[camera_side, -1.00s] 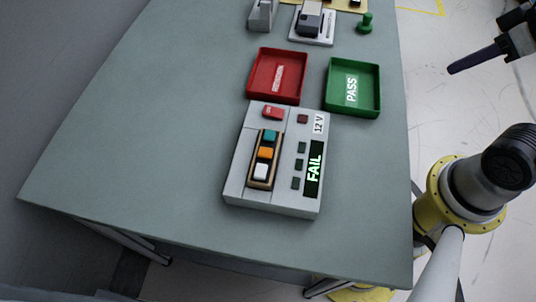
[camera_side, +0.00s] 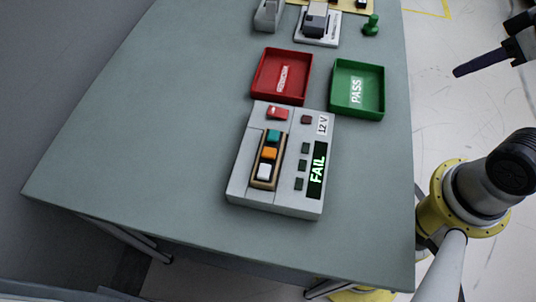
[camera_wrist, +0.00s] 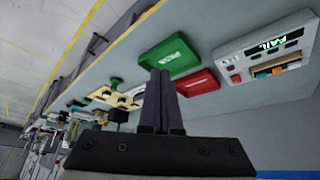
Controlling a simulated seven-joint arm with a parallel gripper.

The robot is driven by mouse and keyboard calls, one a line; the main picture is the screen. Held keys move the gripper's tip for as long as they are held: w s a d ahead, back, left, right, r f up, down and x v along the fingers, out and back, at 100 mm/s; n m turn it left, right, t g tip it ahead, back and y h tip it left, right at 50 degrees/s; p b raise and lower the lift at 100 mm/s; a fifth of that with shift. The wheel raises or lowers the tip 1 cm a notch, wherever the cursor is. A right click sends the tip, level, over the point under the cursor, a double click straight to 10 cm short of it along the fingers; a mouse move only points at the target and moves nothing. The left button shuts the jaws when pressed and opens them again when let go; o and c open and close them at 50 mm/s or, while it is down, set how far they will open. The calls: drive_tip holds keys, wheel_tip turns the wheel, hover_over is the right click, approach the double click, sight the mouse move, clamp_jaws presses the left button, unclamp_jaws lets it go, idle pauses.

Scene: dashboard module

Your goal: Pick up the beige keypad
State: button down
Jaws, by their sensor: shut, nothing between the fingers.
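The beige keypad (camera_side: 268,159) has teal, orange and white buttons in a row. It sits in a slot of the grey tester box (camera_side: 240,180), whose display reads FAIL. It also shows at the right of the wrist view (camera_wrist: 276,68), small and seen at a slant. My gripper (camera_side: 457,72) is at the upper right of the side view, off the table's right side and well apart from the keypad. Its dark fingers (camera_wrist: 160,73) are together and empty in the wrist view.
A red tray (camera_side: 282,76) and a green PASS tray (camera_side: 357,88) stand behind the tester box. A small grey device (camera_side: 317,25) and a green knob-like piece (camera_side: 371,25) are farther back. The table (camera_side: 150,130) is clear to the left.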

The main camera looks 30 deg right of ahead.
drive_tip(key=c, duration=1.6)
unclamp_jaws()
drive_tip(key=shift+c, duration=1)
unclamp_jaws()
